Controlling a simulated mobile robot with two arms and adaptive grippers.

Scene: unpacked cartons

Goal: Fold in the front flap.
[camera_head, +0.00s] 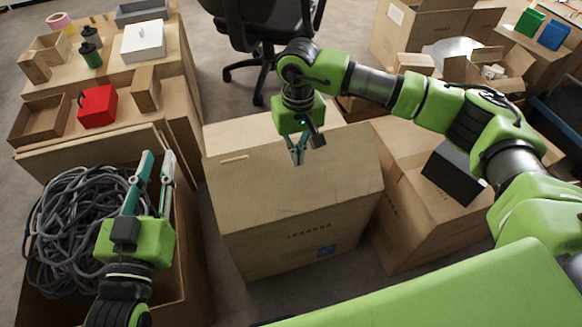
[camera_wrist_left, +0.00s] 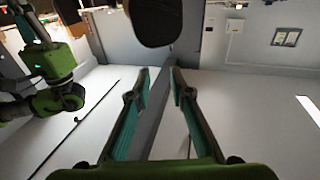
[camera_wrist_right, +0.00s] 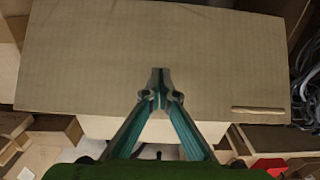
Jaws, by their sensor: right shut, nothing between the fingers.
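The large brown carton (camera_head: 290,258) stands on the floor in the middle of the head view, with printing and a blue label on its near side. A broad plain panel (camera_head: 285,190) with a slot spans its upper part; I cannot tell exactly where the front flap's fold line runs. The panel fills much of the right wrist view (camera_wrist_right: 150,45). My right gripper (camera_head: 298,160) points down in front of this panel, shut and empty; I cannot tell whether it touches. My left gripper (camera_head: 157,157) is open and empty, left of the carton, above a box of cable.
An open box with coiled grey cable (camera_head: 75,230) stands at the left. Behind it, a table (camera_head: 115,65) bears a red box, bottles and trays. Another carton (camera_head: 405,240) stands close on the right. An office chair (camera_head: 262,25) is behind.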

